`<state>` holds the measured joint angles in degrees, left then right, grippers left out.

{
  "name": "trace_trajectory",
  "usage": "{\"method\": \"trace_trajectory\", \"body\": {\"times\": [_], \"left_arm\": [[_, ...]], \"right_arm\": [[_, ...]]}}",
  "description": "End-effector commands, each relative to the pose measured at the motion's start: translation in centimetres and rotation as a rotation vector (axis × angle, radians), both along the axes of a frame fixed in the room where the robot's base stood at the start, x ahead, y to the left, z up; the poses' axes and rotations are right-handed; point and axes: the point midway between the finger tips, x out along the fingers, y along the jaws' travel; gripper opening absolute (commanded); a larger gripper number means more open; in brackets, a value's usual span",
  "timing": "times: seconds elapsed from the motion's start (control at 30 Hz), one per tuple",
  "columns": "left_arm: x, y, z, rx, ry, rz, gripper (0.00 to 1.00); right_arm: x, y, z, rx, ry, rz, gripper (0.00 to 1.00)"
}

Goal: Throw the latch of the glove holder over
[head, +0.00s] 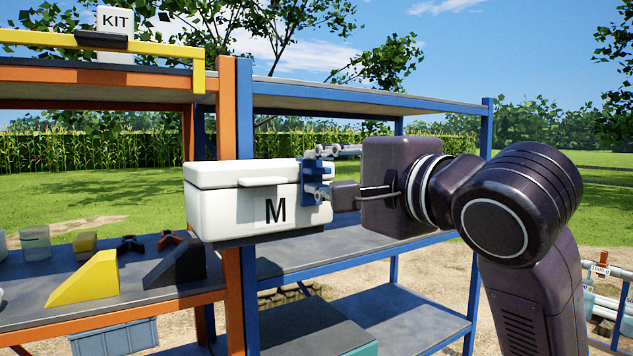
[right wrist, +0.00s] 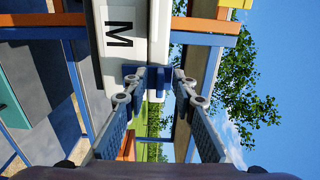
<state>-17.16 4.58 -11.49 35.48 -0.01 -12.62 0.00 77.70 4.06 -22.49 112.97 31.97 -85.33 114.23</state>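My left gripper is out of view.
An orange-framed shelf (head: 233,265) stands at the left, with a yellow wedge (head: 88,280), a dark wedge (head: 178,265) and small items. A KIT box (head: 115,30) is above. The lower blue shelf (head: 400,315) has free room.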

Motion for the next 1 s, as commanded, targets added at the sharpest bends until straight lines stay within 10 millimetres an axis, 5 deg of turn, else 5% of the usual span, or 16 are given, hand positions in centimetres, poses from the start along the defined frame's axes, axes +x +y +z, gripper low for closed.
{"method": "trace_trajectory", "body": {"times": [0.2,0.37,1.0], "left_arm": [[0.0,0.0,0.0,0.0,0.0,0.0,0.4],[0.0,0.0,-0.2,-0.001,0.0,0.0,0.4],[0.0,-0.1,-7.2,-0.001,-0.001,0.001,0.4]], "right_arm": [[0.0,0.0,0.0,0.0,0.0,0.0,0.0],[0.0,0.0,-0.2,0.001,-0.002,0.0,0.0],[-1.3,-0.9,-3.2,0.107,-0.146,0.001,0.0]]}}
